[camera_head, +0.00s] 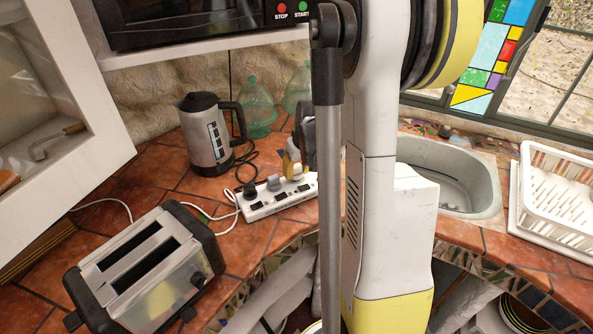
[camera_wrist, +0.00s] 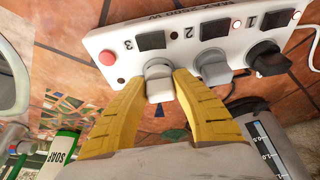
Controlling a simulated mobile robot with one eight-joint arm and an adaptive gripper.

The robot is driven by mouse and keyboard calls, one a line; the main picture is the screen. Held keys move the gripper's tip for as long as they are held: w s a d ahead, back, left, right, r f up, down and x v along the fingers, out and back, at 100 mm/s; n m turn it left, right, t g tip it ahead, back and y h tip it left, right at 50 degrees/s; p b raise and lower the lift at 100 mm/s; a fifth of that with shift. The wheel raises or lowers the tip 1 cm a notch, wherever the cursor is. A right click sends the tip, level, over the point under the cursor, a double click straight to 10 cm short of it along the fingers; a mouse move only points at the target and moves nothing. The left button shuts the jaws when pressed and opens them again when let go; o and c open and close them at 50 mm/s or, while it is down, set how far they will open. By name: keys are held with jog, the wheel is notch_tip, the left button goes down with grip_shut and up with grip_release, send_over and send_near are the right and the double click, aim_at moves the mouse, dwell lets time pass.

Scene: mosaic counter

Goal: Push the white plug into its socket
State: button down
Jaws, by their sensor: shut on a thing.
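The white power strip (camera_head: 260,208) lies on the tiled counter; in the wrist view the strip (camera_wrist: 130,39) crosses the top, with numbers 1, 2 and 3 beside black switches. My gripper (camera_wrist: 172,88) has its two yellow fingers shut on the white plug (camera_wrist: 159,83), which is at the socket by number 3. I cannot tell how deep it sits. In the head view my gripper (camera_head: 291,163) is over the strip's far right part, partly hidden by my arm. A grey plug (camera_wrist: 213,70) and a black plug (camera_wrist: 266,60) are in the neighbouring sockets.
A kettle (camera_head: 206,140) stands behind the strip and a toaster (camera_head: 145,268) in front to the left. Green glass bottles (camera_head: 257,108) stand by the wall. The sink (camera_head: 450,170) and a white dish rack (camera_head: 560,190) are to the right. A red button (camera_wrist: 107,58) is on the strip's end.

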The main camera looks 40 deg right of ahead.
jog(key=shift+f+b, duration=0.5)
jog(key=shift+f, duration=0.05)
jog(key=c, duration=1)
grip_release()
jog(key=shift+c, duration=0.2)
jog(key=shift+r, duration=0.1)
jog(key=v, duration=1.2)
jog(key=shift+s, duration=0.1)
